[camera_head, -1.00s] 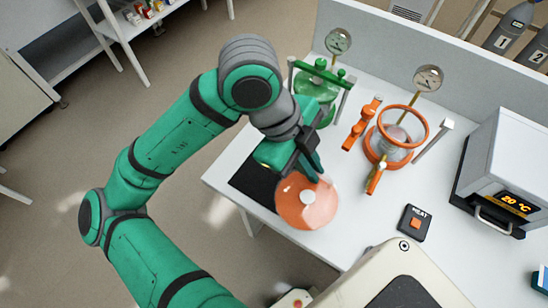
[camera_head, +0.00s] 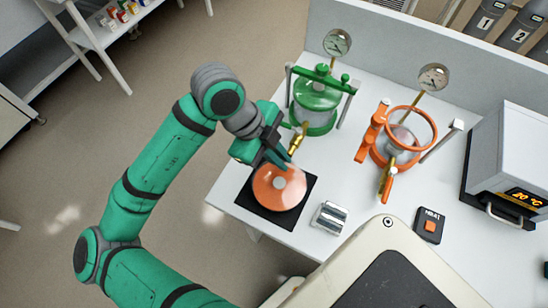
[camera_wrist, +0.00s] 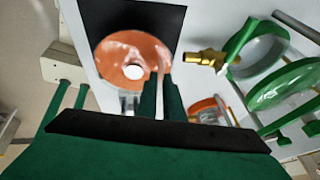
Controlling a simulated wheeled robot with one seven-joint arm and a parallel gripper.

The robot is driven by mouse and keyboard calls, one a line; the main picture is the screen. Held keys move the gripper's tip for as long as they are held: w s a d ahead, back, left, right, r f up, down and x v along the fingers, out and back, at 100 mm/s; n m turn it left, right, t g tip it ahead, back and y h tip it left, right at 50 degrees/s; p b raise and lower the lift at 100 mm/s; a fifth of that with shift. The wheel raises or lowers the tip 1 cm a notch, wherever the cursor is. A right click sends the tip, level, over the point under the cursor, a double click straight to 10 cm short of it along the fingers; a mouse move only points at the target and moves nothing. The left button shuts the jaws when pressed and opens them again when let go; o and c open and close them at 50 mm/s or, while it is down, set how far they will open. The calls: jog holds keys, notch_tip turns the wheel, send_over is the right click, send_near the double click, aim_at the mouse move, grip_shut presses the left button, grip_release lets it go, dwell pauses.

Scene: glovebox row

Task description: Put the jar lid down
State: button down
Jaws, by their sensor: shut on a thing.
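The jar lid (camera_head: 279,188) is an orange disc with a pale round centre. My gripper (camera_head: 275,157) is shut on its far edge and holds it over the black mat (camera_head: 254,208) at the table's front left. In the wrist view the lid (camera_wrist: 112,48) lies in front of the fingers (camera_wrist: 161,92), over part of the mat (camera_wrist: 158,14). I cannot tell whether the lid touches the mat. The orange jar (camera_head: 396,149) stands open, its orange ring and clamp arms showing, right of the middle.
A green-lidded jar (camera_head: 315,98) with a brass valve (camera_head: 296,141) stands just behind my gripper. A silver cylinder (camera_head: 329,218) lies right of the mat. Further right are a small dark box with an orange button (camera_head: 429,225) and a grey heater (camera_head: 515,165).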

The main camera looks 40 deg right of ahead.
jog(key=shift+w+f, duration=0.2)
jog(key=shift+f, duration=0.1)
jog(key=shift+w+f, duration=0.15)
jog(key=shift+f, duration=0.45)
jog(key=shift+w+f, duration=0.15)
jog(key=shift+f, duration=0.95)
jog(key=shift+s, duration=0.15)
jog(key=c, duration=1.9)
grip_release()
jog(key=v, duration=1.2)
